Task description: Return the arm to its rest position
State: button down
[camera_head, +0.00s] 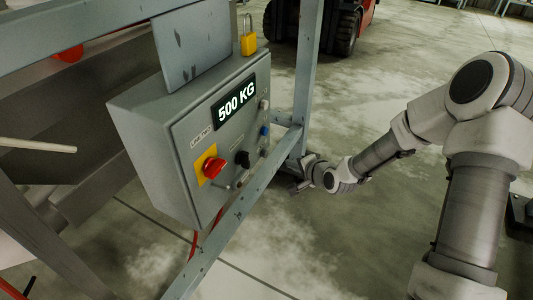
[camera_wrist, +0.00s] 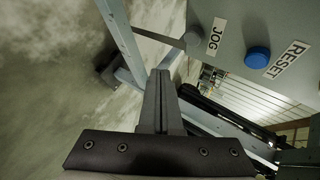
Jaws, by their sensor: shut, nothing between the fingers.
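My arm (camera_head: 468,205) comes in from the right in the head view. It reaches left and bends down toward the frame post beside the control box (camera_head: 185,150). My gripper (camera_head: 297,186) is at its far end, low and just right of the box's lower front, apart from the buttons. In the wrist view my gripper (camera_wrist: 158,80) has its fingers together with nothing between them. The box panel (camera_wrist: 228,22) is above and to the right of the fingers there, with a blue RESET button (camera_wrist: 257,57) and a dark JOG knob (camera_wrist: 193,40).
A grey steel post (camera_head: 307,75) and a slanted beam (camera_head: 235,215) stand close to my gripper. The box carries a red knob on a yellow plate (camera_head: 211,167), a 500 KG display (camera_head: 235,100) and a yellow padlock (camera_head: 248,42). Open concrete floor (camera_head: 350,240) lies around my arm.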

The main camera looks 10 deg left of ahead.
dwell(0.3)
jog(key=s+d+r+n+g+h, duration=0.1)
jog(key=s+d+r+n+h, duration=0.2)
jog(key=s+d+r, duration=0.45)
jog(key=s+d+r+n+g+h, duration=0.1)
jog(key=s+d+r+n+h, duration=0.3)
jog(key=r, duration=0.6)
jog(key=s+d+r+n+g, duration=0.15)
jog(key=s+r, duration=0.25)
jog(key=s, duration=0.6)
jog(key=s+d+r+n, duration=0.15)
jog(key=s+r, duration=0.25)
jog(key=s, duration=0.7)
notch_tip(320, 180, up, 22)
jog(key=p, duration=2.2)
jog(key=shift+w+d+m, duration=0.25)
jog(key=shift+w+m, duration=0.05)
jog(key=shift+w, duration=0.1)
